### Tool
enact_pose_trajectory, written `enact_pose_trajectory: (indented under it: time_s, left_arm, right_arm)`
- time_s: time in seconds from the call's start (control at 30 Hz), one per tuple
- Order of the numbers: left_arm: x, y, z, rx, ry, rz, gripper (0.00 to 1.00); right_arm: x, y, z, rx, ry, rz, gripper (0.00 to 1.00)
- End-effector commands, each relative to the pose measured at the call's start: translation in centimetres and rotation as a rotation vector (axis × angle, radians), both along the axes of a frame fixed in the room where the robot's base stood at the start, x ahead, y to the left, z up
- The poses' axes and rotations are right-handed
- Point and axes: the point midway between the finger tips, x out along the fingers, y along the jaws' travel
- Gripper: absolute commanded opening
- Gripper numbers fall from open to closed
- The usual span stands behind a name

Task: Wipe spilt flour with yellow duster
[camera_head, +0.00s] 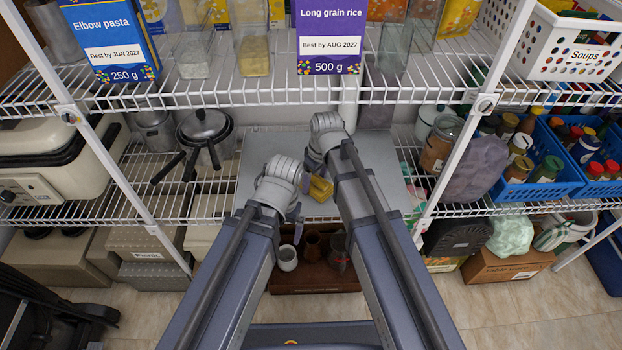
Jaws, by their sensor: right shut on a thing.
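The yellow duster (320,189) is over a pale grey flat surface (262,145) on the middle wire shelf. My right gripper (316,178) points down and is shut on the duster, mostly hidden by my own wrist. My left gripper (296,212) hangs just left of the duster, near the front edge of the grey surface. Its fingers are too small and overlapped to tell whether they are open. I cannot make out the spilt flour against the pale surface; my arms cover part of it.
Pots (204,130) with dark handles stand left of the grey surface. A brown-filled jar (440,143) and blue baskets (548,178) are at the right. The upper shelf (270,95) crosses above my wrists. Below sits a brown crate (315,279) with jugs.

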Motion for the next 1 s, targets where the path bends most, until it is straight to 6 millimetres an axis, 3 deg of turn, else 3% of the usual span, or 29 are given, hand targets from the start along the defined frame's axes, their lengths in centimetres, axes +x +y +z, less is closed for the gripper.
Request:
enact_pose_trajectory:
  time_s: [0.7, 1.0]
  left_arm:
    - [0.0, 0.0, 0.0, 0.000, 0.000, 0.000, 1.00]
    - [0.0, 0.0, 0.0, 0.000, 0.000, 0.000, 1.00]
  right_arm:
    - [0.0, -3.5, 0.1, -0.001, 0.000, -0.002, 0.18]
    - [0.0, -4.0, 0.0, 0.000, 0.000, -0.001, 0.18]
